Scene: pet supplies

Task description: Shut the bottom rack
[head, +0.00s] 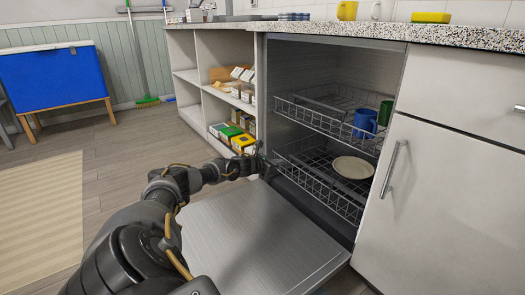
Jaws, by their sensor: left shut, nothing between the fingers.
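The bottom rack (318,187) is a wire basket in the lower part of the open dishwasher (322,62). It sticks out toward the front, over the lowered door (265,240). A pale plate (352,167) lies on it. My left gripper (268,165) is shut and empty at the left front corner of the bottom rack; I cannot tell whether it touches the wire. My left arm reaches in over the door's left side. My right gripper is not in view.
The top rack (325,123) holds a blue mug (365,122) and a green mug (385,112). Open shelves (212,62) with boxes stand left of the dishwasher. A white cabinet (450,190) stands right.

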